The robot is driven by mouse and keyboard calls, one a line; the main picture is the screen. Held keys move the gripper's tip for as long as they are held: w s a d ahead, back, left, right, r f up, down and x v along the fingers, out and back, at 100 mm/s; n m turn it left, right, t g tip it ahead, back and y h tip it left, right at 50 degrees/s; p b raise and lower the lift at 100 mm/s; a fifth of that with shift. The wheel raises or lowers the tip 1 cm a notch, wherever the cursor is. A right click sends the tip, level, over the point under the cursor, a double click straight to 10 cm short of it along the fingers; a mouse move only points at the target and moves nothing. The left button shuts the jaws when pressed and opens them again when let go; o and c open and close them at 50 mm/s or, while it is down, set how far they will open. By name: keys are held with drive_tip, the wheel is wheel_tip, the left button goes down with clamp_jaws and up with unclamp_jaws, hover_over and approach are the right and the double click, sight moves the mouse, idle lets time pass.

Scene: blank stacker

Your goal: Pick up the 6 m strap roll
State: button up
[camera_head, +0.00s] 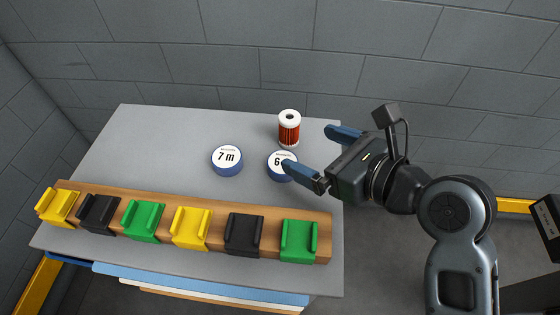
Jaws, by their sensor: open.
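The 6 m strap roll (275,162) is a short blue disc with a white top label. It lies flat on the grey table; only the "6" shows, as a blue finger covers its right part. My gripper (318,150) is open and empty, reaching in from the right. Its nearer finger overlaps the roll in the picture; I cannot tell whether it touches or hovers above. Its farther finger is behind and to the right of the roll. A similar roll marked "7 m" (227,160) lies to the left, fully visible.
A red and white cylinder (289,128) stands just behind the 6 m roll, left of the farther finger. A wooden rail (270,223) with several yellow, black and green blocks runs along the table's front. The grey table (140,150) is clear at left. A block wall stands behind.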

wheel_tip(320, 180, down, 8)
drive_tip(key=shift+r+b, duration=0.2)
drive_tip(key=shift+b, duration=0.35)
drive_tip(key=shift+x, duration=3.75)
drive_tip(key=shift+c, duration=0.2)
drive_tip(key=c, duration=1.2)
drive_tip(key=shift+o, duration=0.2)
